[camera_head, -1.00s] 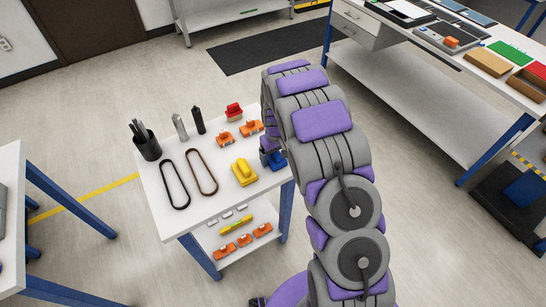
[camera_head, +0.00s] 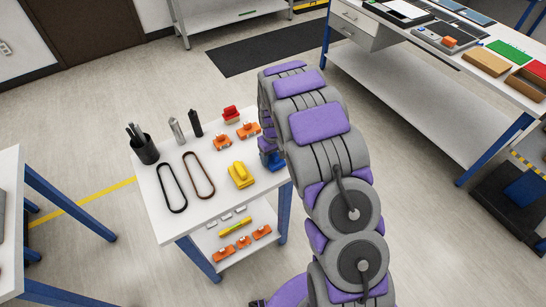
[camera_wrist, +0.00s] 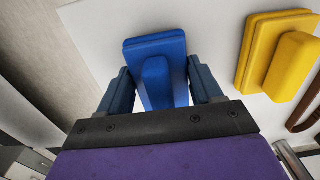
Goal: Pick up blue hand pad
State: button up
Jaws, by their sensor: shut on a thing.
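The blue hand pad (camera_wrist: 155,47) shows in the wrist view, with a flat rectangular base and a raised grip. My gripper (camera_wrist: 160,84) has one finger on each side of the grip and is shut on it. In the head view a small part of the blue hand pad (camera_head: 273,160) shows at the right edge of the small white table (camera_head: 225,193). My arm hides most of it there. I cannot tell whether the pad touches the table.
A yellow hand pad (camera_head: 240,175) sits just left of the blue one. Two belts (camera_head: 172,187), a black cup (camera_head: 145,149) of tools, orange parts (camera_head: 248,130) and a red part (camera_head: 231,114) share the tabletop. A lower shelf holds more parts. Open floor lies to the right.

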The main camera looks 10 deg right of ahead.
aim_at(270, 158)
jog(key=r, duration=0.1)
jog(key=a+r+p, duration=0.1)
jog(key=r, duration=0.1)
jog(key=shift+a, duration=0.1)
jog(key=s+a+p, duration=0.1)
jog(key=s+a, duration=0.1)
jog(key=s, duration=0.5)
jog(key=s+a+r+p, duration=0.1)
jog(key=s+a, duration=0.1)
jog(key=s, duration=0.6)
jog(key=shift+s, duration=0.15)
jog(key=shift+r, duration=0.1)
